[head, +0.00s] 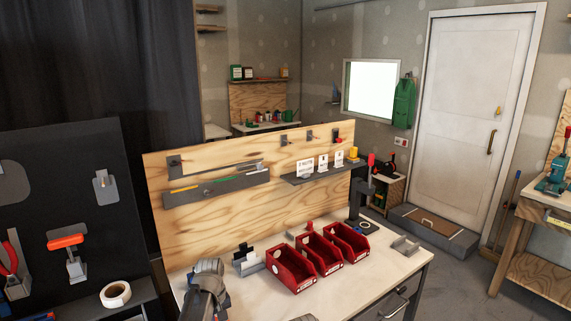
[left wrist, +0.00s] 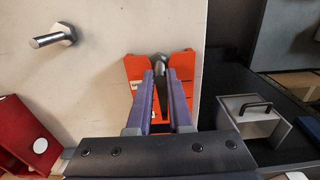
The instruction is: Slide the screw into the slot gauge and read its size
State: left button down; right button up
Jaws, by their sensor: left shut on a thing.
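An orange slot gauge (left wrist: 185,68) lies on the pale tabletop close to its edge in the left wrist view. My left gripper (left wrist: 160,78) is over the gauge, its fingers shut on a grey metal screw (left wrist: 160,66). The screw shows at the fingertips, over the gauge's middle; I cannot tell whether it sits in a slot. Another hex-headed screw (left wrist: 56,37) lies on the bare table to the left. In the head view my left gripper (head: 206,270) is at the bench's near left; gauge and held screw cannot be made out there. My right gripper is not in view.
Three red bins (head: 320,250) stand in a row on the bench (head: 385,270); one red bin (left wrist: 22,128) shows in the left wrist view. A grey holder (head: 247,260) stands left of them. A black stand (head: 361,205) is behind right. A wooden pegboard (head: 225,220) backs the bench.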

pick_arm(q)
jog(key=shift+w+a, duration=0.15)
jog(key=shift+w, duration=0.15)
jog(key=shift+w+a, duration=0.8)
jog(key=shift+w, duration=0.35)
jog(key=shift+w+a, duration=0.25)
jog(key=shift+w, duration=0.1)
dwell(0.4)
jog(key=shift+w+a, duration=0.4)
jog(key=shift+w, duration=0.2)
jog(key=shift+w+a, duration=0.2)
jog(key=shift+w, duration=0.15)
dwell(0.6)
jog(key=c, duration=0.8)
grip_release()
jog(key=shift+s, duration=0.1)
jog(key=shift+o, duration=0.2)
jog(key=shift+r, duration=0.1)
